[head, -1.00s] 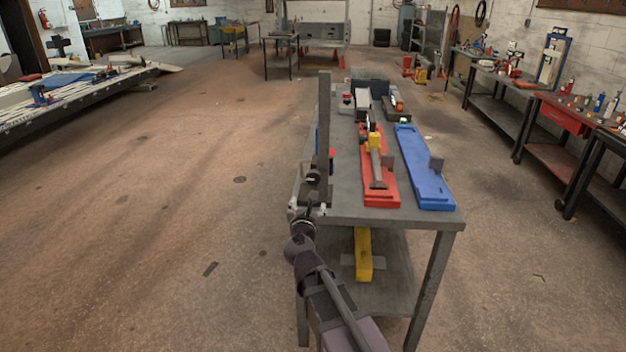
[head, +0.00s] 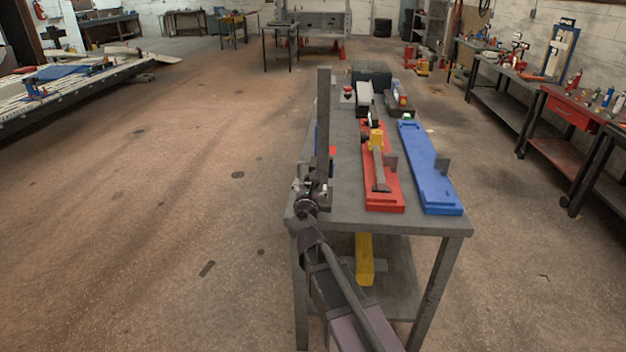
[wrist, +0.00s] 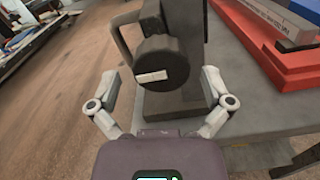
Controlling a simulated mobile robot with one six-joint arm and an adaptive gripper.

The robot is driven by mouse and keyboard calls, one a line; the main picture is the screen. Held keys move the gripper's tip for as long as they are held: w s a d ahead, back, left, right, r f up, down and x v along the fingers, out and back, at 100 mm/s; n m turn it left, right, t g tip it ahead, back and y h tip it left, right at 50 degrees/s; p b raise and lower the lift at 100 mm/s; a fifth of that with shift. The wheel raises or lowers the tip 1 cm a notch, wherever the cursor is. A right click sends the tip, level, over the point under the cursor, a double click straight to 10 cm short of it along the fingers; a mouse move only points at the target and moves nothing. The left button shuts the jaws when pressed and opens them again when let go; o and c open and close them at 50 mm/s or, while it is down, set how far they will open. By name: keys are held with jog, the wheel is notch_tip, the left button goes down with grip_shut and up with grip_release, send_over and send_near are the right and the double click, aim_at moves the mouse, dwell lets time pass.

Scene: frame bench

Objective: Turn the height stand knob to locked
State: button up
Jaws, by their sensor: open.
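The height stand (head: 324,125) is a tall dark post at the left edge of the grey bench. Its knob (wrist: 162,62) is a round black disc with a pale bar mark across its lower left, seen close up in the wrist view. My gripper (wrist: 156,78) is open, with one finger on each side of the knob's lower part. I cannot tell whether either finger touches it. In the head view my gripper (head: 308,190) is at the foot of the post and hides the knob.
A red fixture (head: 383,195) with a yellow clamp (head: 376,140) and a blue fixture (head: 430,175) lie on the bench (head: 340,217), right of the post. A dark curved handle (wrist: 122,35) is left of the knob. Open floor lies left of the bench.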

jog(key=shift+w+d, duration=0.1)
jog(key=shift+w, duration=0.5)
jog(key=c, duration=1.1)
jog(key=shift+c, duration=0.2)
